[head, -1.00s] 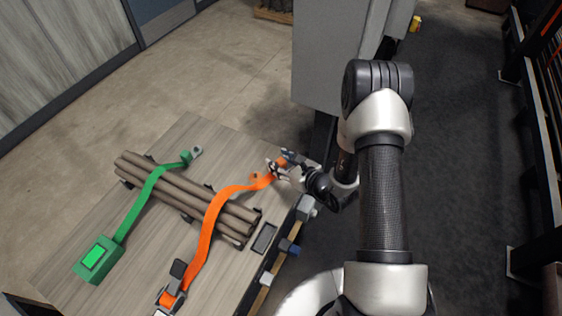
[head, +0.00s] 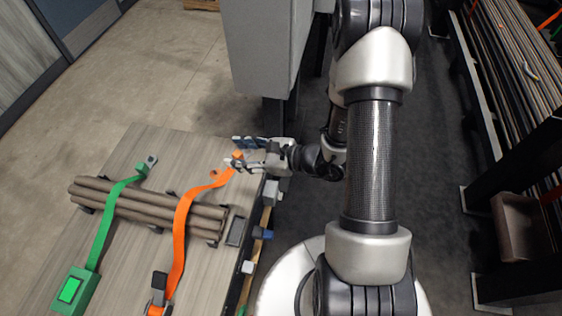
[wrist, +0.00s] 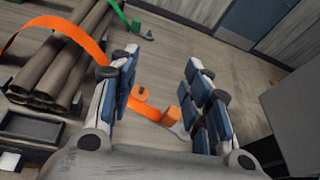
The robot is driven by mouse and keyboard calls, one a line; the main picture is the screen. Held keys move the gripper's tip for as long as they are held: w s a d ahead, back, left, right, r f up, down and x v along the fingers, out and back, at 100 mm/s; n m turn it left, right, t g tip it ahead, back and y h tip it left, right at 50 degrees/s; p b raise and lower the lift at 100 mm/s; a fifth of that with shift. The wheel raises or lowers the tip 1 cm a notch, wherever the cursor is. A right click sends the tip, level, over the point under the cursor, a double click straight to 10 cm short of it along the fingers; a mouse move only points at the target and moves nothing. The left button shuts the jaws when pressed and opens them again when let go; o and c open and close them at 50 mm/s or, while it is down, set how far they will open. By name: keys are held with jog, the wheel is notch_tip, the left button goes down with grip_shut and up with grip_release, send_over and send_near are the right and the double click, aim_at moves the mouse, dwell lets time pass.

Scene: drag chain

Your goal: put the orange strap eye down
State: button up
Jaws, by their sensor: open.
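The orange strap (head: 180,235) runs over the bundle of brown poles (head: 150,205) and its far end reaches the table's far right part. In the wrist view the strap end (wrist: 148,112) carries an orange block (wrist: 170,115) and a small grey eye (wrist: 181,131), low between my jaws. My gripper (head: 237,152) is open, with its blue-padded fingers either side of the strap end; it also shows in the wrist view (wrist: 160,72). I see a gap between the eye and each finger. The fingers partly hide the strap end in the head view.
A green strap (head: 105,220) with a green box (head: 70,290) lies to the left, its grey end (head: 150,160) on the table (head: 125,255). A dark tray (head: 236,230) sits by the right edge. A grey cabinet (head: 265,50) stands beyond the table.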

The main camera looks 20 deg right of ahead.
jog(key=s+a+r+n+g, duration=0.9)
jog(key=s+r+n, duration=0.5)
jog(key=n, duration=0.1)
jog(key=s+d+r+n+t+h, duration=0.2)
jog(key=s+d+r+n+h, duration=0.1)
jog(key=d+n+h, duration=0.2)
jog(key=s+d+r+n+t+h, duration=0.2)
jog(key=s+d+r+n+h, duration=0.2)
jog(key=d, duration=0.3)
jog(key=shift+s+d+r+n+h, duration=0.2)
jog(key=shift+n+h, duration=0.3)
jog(key=shift+h, duration=0.3)
jog(key=shift+c, duration=0.3)
